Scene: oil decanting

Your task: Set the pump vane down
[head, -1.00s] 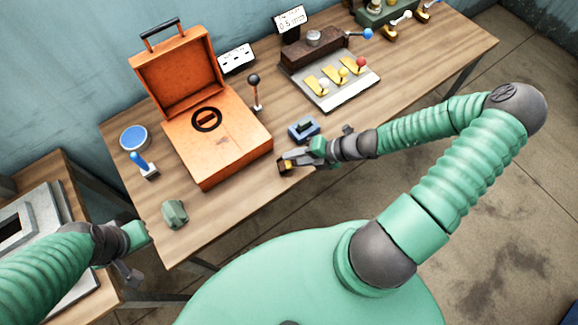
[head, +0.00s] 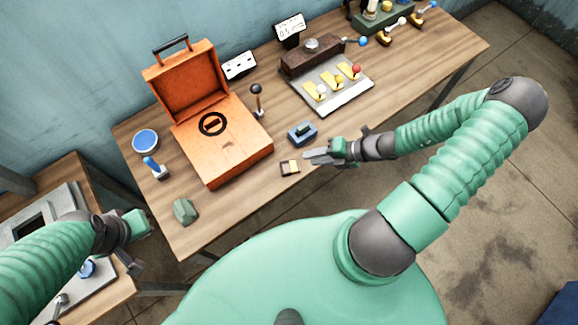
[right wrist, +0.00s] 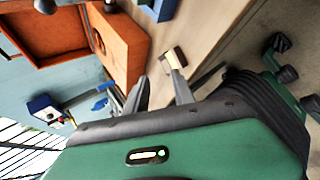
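The pump vane, a small flat block with a dark part and a pale yellow part (head: 290,167), lies on the wooden table near its front edge. It also shows in the right wrist view (right wrist: 175,57), beyond the fingers. My right gripper (head: 308,156) is just right of the block and apart from it. In the right wrist view its two fingers (right wrist: 160,84) are spread with nothing between them. My left gripper (head: 134,264) is at the lower left, away from the block; its fingers are too unclear to tell their state.
A blue block-like part (head: 302,134) lies just behind the vane. An open orange case (head: 230,155) stands to the left, with a green lump (head: 185,211) near the front corner. A lever panel (head: 335,98) is farther back. Bare wood (head: 400,103) lies to the right.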

